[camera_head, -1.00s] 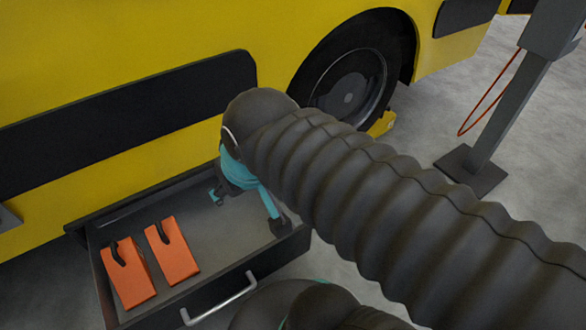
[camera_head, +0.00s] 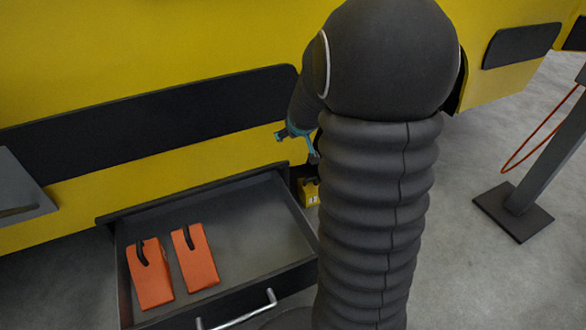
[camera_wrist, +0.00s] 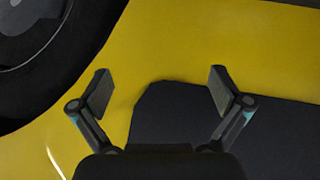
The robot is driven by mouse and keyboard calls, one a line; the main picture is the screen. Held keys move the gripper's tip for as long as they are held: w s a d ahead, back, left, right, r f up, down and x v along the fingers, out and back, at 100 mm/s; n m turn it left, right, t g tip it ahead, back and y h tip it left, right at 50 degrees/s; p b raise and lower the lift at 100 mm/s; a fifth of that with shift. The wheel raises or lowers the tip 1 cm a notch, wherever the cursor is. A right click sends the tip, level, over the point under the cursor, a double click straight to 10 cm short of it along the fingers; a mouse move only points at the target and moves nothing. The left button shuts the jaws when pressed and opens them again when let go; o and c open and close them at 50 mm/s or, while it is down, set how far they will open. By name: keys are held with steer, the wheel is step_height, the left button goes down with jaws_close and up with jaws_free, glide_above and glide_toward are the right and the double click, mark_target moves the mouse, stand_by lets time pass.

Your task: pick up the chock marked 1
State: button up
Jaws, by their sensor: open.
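Two orange chocks with dark handles lie side by side in the open drawer, a left one (camera_head: 150,280) and a right one (camera_head: 197,262). I can read no number on either. A small yellow block (camera_head: 309,192) with a pale mark stands on the floor beyond the drawer's right side, partly hidden by my arm; its mark is too small to read. My gripper (camera_head: 298,146) is open and empty, raised in front of the yellow vehicle, above and behind the drawer. In the wrist view its spread fingers (camera_wrist: 160,88) have only the vehicle's side behind them.
The dark drawer (camera_head: 258,225) has a silver handle at its front, and its right half is bare. The yellow vehicle (camera_head: 110,85) with a black strip stands behind. A grey post on a base plate (camera_head: 513,212) stands at right, with clear floor around it.

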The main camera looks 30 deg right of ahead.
steer(key=w+d+f, duration=0.4)
steer(key=d+f, duration=0.3)
steer(key=f, duration=0.3)
steer(key=w+d+f+t+y+b, duration=0.1)
steer(key=d+f, duration=0.2)
steer(key=f, duration=0.6)
steer(key=w+d+f+t+b, duration=0.1)
steer(key=d+f, duration=0.3)
steer(key=f, duration=0.5)
steer(key=t+y+b, duration=0.2)
glide_toward(310, 185)
steer(key=x, duration=0.9)
steer(key=shift+w+r, duration=0.2)
steer(key=shift+w, duration=0.4)
steer(key=shift+r, duration=0.1)
steer(key=c, duration=1.7)
